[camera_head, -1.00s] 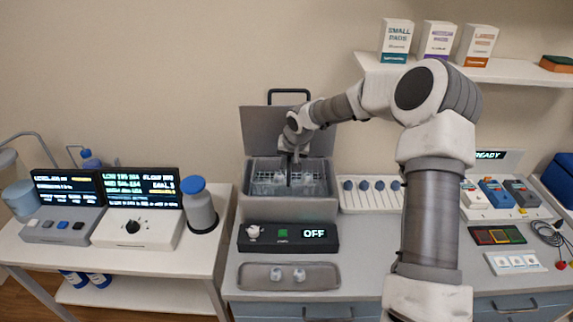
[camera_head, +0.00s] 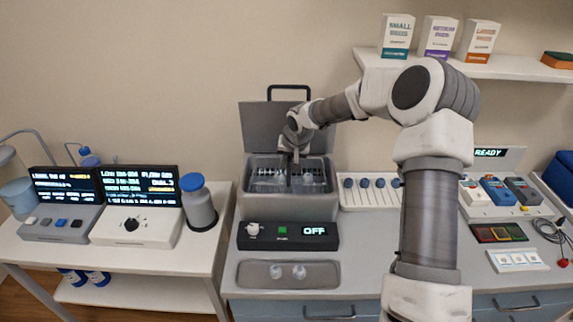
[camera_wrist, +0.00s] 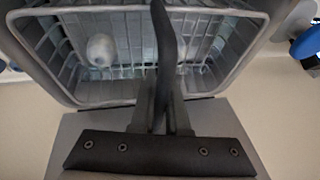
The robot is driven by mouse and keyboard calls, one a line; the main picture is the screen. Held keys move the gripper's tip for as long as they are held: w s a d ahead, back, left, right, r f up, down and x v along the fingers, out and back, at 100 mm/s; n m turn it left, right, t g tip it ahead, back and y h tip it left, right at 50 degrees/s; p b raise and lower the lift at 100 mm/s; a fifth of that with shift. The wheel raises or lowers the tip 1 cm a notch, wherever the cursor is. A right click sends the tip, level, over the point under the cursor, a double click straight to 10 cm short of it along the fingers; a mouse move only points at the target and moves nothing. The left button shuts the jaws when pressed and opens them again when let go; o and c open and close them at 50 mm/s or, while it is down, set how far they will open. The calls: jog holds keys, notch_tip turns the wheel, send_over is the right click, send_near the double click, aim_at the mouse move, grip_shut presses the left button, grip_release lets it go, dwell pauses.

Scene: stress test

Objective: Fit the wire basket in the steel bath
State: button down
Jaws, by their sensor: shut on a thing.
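The steel bath (camera_head: 287,209) stands on the counter with its grey lid (camera_head: 262,128) raised behind it. The wire basket (camera_head: 265,179) is down inside the bath opening. In the wrist view its wire grid (camera_wrist: 130,25) lies within the bath's rim, with a pale rounded item (camera_wrist: 100,50) in it. My gripper (camera_head: 290,160) is above the bath's middle, shut on the basket's dark upright handle (camera_wrist: 164,45). Whether the basket rests on the bath's floor cannot be told; its underside is hidden.
A control box (camera_head: 288,236) reading OFF stands before the bath. A white rack with blue knobs (camera_head: 370,190) stands close right of the bath. A bottle (camera_head: 198,202) is to the left.

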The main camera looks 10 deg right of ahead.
jog(key=shift+f+b, duration=1.7)
jog(key=shift+f, duration=0.05)
dwell(2.4)
dwell(0.3)
jog(key=c, duration=1.2)
grip_release()
jog(key=shift+r, duration=0.2)
jog(key=shift+r+p, duration=1.25)
jog(key=shift+r, duration=0.55)
jog(key=o, duration=0.6)
jog(key=shift+r, duration=0.1)
